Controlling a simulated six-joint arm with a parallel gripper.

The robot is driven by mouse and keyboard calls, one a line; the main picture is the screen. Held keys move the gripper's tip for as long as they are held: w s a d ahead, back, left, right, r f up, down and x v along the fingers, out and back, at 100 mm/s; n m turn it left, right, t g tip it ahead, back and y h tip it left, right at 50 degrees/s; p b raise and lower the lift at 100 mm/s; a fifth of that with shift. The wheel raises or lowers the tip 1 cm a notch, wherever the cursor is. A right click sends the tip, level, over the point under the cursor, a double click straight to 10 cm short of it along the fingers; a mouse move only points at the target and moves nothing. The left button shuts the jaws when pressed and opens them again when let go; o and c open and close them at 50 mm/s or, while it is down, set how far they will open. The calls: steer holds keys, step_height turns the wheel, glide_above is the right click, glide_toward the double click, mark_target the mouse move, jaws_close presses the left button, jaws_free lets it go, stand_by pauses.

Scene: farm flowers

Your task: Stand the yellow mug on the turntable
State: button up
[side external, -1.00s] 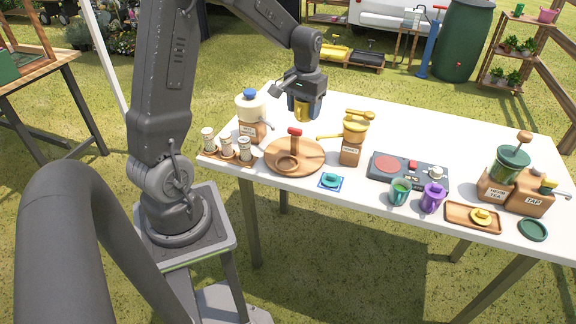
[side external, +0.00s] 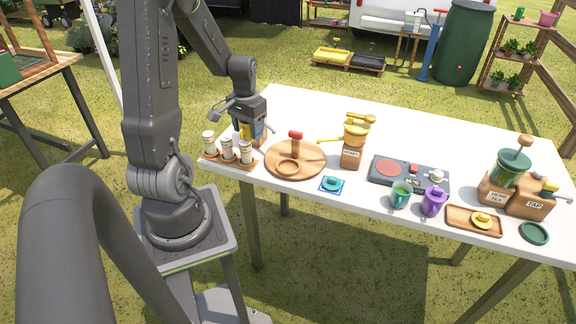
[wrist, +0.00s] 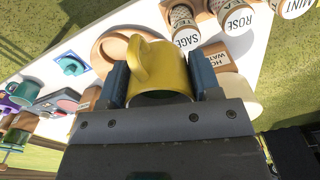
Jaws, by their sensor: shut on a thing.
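My gripper (side external: 248,136) is shut on the yellow mug. In the wrist view the mug (wrist: 165,72) sits between the two blue fingers, its handle toward the top of the picture. In the wrist view the turntable (wrist: 101,48) is partly hidden behind the mug and a finger.
A rack of labelled jars (side external: 228,150) stands close to my gripper at the table's left. A hot water dispenser (wrist: 228,68) is beside and behind my gripper. Right of the turntable stand a yellow-topped dispenser (side external: 353,145) and a blue coaster (side external: 331,184). The table's back middle is clear.

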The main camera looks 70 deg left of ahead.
glide_above(288, 169)
step_height(288, 169, down, 7)
steer(key=shift+r, duration=0.15)
steer(key=shift+f, duration=1.9)
steer(key=shift+f, duration=0.2)
